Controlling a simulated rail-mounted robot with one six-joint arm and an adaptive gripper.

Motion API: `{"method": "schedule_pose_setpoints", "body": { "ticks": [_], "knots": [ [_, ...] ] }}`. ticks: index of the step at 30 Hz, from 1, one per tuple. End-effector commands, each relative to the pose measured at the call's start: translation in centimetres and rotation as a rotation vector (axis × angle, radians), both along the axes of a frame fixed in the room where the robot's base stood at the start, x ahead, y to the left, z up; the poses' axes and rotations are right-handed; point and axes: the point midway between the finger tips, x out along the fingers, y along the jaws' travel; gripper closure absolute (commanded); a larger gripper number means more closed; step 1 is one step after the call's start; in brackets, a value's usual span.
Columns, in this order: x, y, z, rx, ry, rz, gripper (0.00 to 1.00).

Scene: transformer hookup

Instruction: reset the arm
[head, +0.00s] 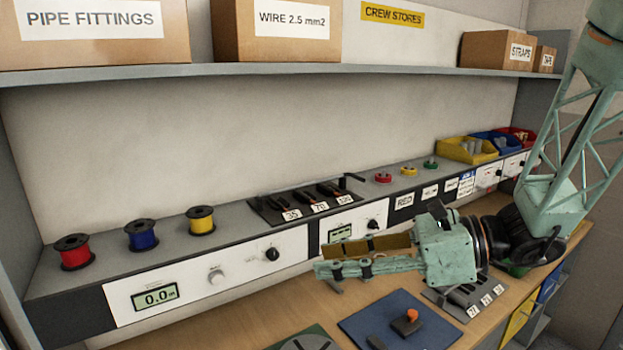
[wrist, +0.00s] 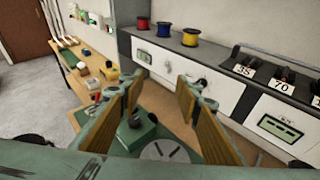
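My gripper (head: 325,259) is in the middle of the head view, held above the workbench and pointing left. Its two brown-padded fingers are apart. In the wrist view my gripper (wrist: 163,84) also shows open, with nothing between the fingertips. My arm comes in from the right side of the head view.
The bench (head: 270,312) carries a blue mat (head: 375,328) with an orange-topped black piece (head: 406,322), and a numbered rack (head: 462,300). A raised ledge behind holds red, blue and yellow spools (head: 201,220) and a tool rack (head: 300,204). A shelf (head: 330,69) with boxes runs above.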

Motion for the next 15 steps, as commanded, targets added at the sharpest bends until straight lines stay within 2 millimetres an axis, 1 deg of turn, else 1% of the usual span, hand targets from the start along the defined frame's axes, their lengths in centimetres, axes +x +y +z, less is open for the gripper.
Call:
{"method": "schedule_pose_setpoints", "body": {
  "ticks": [1,6,15],
  "knots": [
    [-1.0,0.4,0.2,-0.023,-0.022,0.028,0.69],
    [-4.2,1.3,0.4,-0.107,-0.089,0.124,0.69],
    [-9.7,1.8,0.3,-0.255,-0.214,0.293,0.69]
  ]
}}
